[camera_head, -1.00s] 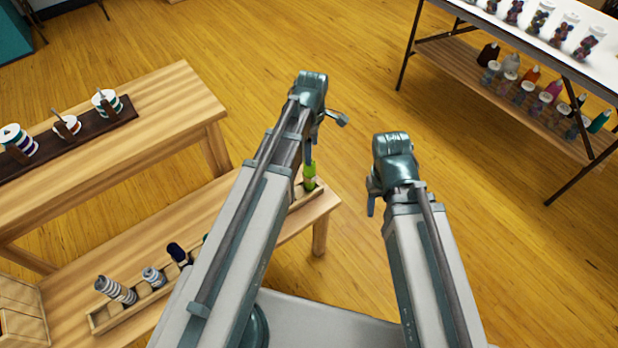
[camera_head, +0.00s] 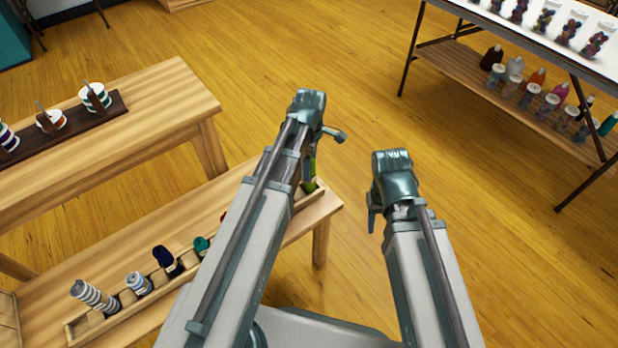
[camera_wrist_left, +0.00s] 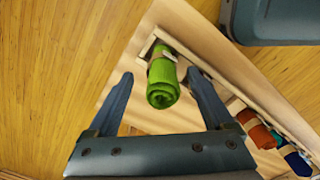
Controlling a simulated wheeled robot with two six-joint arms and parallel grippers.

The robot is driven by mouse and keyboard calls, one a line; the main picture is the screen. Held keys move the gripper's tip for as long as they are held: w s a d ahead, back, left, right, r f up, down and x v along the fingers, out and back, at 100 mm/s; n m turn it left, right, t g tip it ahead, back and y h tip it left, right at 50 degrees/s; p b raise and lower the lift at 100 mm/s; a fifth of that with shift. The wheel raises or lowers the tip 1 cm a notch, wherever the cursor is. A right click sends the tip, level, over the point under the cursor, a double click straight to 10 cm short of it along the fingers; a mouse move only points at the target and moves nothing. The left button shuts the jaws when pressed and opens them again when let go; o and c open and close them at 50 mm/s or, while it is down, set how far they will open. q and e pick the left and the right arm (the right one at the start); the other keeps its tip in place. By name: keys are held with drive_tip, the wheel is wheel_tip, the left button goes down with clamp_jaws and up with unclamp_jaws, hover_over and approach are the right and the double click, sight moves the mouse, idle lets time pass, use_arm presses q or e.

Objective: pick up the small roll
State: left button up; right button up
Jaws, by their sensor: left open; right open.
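A wooden rack on the lower bench holds several fabric rolls. They are a grey striped roll (camera_head: 92,295), a blue-and-white roll (camera_head: 138,283), a navy roll (camera_head: 166,261), a teal roll (camera_head: 202,245) and a green roll (camera_head: 310,185). I cannot tell which one is called small. My left gripper (camera_head: 322,150) is open above the green roll. In the left wrist view the green roll (camera_wrist_left: 163,88) lies between the open fingers (camera_wrist_left: 160,76), with a tan band; contact is not clear. A rust-red roll (camera_wrist_left: 257,129) shows there too. My right gripper (camera_head: 371,208) is open and empty over the floor.
The rack (camera_head: 75,330) runs along the bench (camera_head: 150,232). A higher table (camera_head: 130,115) at the left carries spools on a dark stand (camera_head: 75,122). A white-topped table (camera_head: 560,55) with bottles on its lower shelf stands at the right. The floor between is clear.

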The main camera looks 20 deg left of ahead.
use_arm(q)
wheel_tip(320, 180, down, 4)
drive_tip(key=b, duration=0.3)
drive_tip(key=shift+s+a, duration=0.1)
drive_tip(key=shift+a, duration=0.05)
drive_tip(key=shift+r, duration=0.1)
drive_tip(key=shift+c, duration=0.3)
clamp_jaws()
drive_tip(key=shift+r, duration=0.2)
wheel_tip(320, 180, up, 10)
drive_tip(key=p, duration=1)
drive_tip(key=shift+f, duration=0.1)
